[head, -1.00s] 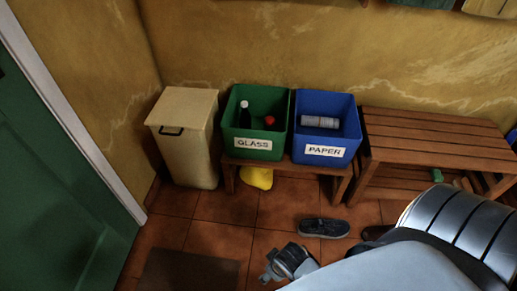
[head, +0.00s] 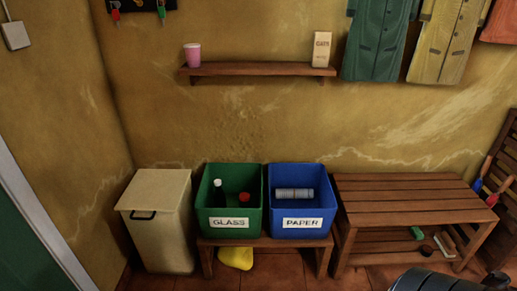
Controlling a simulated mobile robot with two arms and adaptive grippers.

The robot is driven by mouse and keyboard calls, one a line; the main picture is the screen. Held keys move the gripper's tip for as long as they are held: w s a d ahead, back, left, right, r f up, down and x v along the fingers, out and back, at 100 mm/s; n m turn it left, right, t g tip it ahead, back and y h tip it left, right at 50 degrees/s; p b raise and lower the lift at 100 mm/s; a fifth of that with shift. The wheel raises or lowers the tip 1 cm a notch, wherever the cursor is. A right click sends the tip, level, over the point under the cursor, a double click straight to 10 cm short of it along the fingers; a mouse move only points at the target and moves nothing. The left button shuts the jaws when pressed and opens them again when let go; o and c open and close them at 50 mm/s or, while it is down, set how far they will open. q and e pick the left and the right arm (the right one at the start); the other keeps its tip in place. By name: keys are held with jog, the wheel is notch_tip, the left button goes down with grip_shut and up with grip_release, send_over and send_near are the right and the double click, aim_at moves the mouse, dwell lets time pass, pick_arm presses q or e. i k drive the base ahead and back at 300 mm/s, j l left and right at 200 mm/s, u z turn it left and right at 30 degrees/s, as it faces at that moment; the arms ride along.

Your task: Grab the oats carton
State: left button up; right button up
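The oats carton (head: 321,49) is a small beige box with dark lettering. It stands upright at the right end of a wooden wall shelf (head: 258,70) in the head view. Neither of my grippers shows in this view. Part of my own dark arm is at the bottom right edge, well below and away from the carton.
A pink cup (head: 193,55) stands at the shelf's left end. Below are a beige bin (head: 158,222), a green glass box (head: 229,192) and a blue paper box (head: 301,202) on a low stand. A slatted bench (head: 405,197) is right. Coats (head: 378,45) hang beside the carton.

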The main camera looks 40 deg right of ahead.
aim_at(322, 40)
jog(key=z, duration=1.65)
jog(key=i+j, duration=0.45)
jog(key=i+j+u, duration=0.1)
jog(key=i+j, duration=0.35)
jog(key=j, duration=0.25)
